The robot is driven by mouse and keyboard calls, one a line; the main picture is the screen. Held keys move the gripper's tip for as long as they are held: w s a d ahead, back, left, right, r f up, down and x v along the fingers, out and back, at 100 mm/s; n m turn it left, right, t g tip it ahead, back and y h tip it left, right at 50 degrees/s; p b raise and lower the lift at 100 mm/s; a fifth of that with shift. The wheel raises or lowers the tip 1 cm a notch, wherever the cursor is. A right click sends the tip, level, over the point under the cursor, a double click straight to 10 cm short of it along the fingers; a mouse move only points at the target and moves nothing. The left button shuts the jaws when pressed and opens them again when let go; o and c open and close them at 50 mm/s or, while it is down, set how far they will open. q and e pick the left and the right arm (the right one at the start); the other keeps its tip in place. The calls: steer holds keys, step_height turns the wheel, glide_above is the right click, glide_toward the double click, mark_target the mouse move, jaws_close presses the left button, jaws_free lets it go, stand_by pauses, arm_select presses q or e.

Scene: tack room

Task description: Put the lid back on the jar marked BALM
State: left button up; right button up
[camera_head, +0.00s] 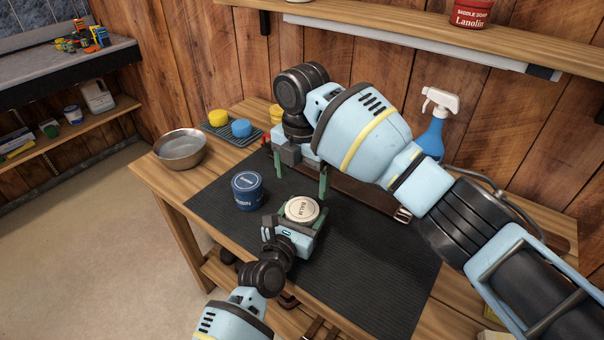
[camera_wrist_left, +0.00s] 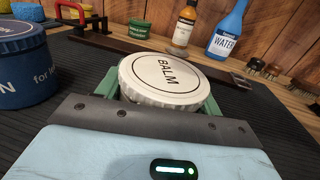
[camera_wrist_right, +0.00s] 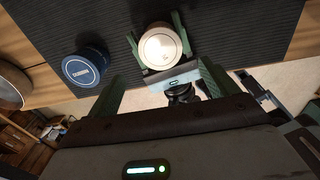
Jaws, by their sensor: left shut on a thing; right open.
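A round cream lid marked BALM (camera_head: 302,209) sits between the green fingers of my left gripper (camera_head: 300,214), low over the dark mat. In the left wrist view the lid (camera_wrist_left: 170,78) shows its ribbed rim, with a green finger on either side. What is beneath it is hidden, so I cannot tell whether a jar body is under it. My left gripper is shut on the lid or what is under it. My right gripper (camera_head: 301,178) is open and empty, pointing down beyond the lid. In the right wrist view the cream lid (camera_wrist_right: 160,46) lies ahead of its fingers.
A dark blue jar (camera_head: 247,191) stands on the mat (camera_head: 375,275), left of the lid. A metal bowl (camera_head: 181,149) and yellow and blue sponges (camera_head: 230,122) are at the table's left. The mat's front right is clear.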

mark_target(302, 208)
steer(key=shift+f, duration=3.85)
steer(key=shift+c, duration=0.5)
steer(key=c, duration=0.9)
steer(key=shift+m, duration=1.6)
steer(key=o, duration=1.1)
steer(key=shift+c, duration=0.2)
steer(key=shift+r, duration=0.1)
